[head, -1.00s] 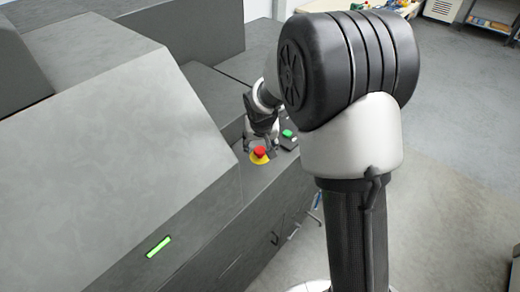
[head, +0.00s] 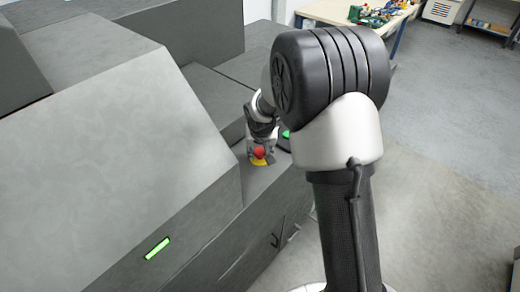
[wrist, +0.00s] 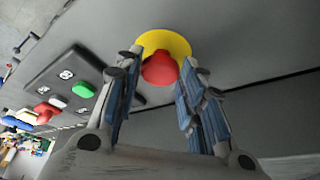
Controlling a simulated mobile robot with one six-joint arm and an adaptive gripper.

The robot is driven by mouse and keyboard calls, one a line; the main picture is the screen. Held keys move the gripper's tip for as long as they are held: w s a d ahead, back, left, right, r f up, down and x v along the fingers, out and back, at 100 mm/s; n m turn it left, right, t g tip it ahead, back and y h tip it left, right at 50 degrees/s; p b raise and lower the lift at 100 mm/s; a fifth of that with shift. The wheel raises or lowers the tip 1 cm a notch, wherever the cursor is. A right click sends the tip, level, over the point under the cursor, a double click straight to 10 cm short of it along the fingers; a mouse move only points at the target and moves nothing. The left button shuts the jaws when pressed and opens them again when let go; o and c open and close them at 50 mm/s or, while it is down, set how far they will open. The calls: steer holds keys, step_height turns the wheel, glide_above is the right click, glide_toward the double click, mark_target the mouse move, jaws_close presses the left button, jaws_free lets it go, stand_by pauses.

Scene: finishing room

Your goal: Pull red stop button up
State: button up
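The red stop button (head: 258,152) is a red mushroom head on a yellow disc (head: 259,162), set on the grey ledge of the machine. In the wrist view the red button (wrist: 160,69) and its yellow disc (wrist: 178,41) lie at the top centre, between and just ahead of the fingertips. My gripper (wrist: 163,72) is open, with one blue-padded finger on each side of the button. I cannot tell whether the fingers touch it. In the head view my gripper (head: 260,150) is at the button and partly hides the area behind it.
A dark control panel (wrist: 68,83) with a green button (wrist: 83,89) sits beside the stop button. The machine's large sloped grey housing (head: 110,140) rises at left in the head view. A workbench (head: 345,12) with coloured items stands at the back. Open floor lies at right.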

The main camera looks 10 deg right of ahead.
jaws_close()
steer(key=shift+w+r, duration=0.1)
steer(key=shift+r, duration=0.65)
steer(key=o, duration=0.6)
jaws_free()
steer(key=shift+v, duration=6.05)
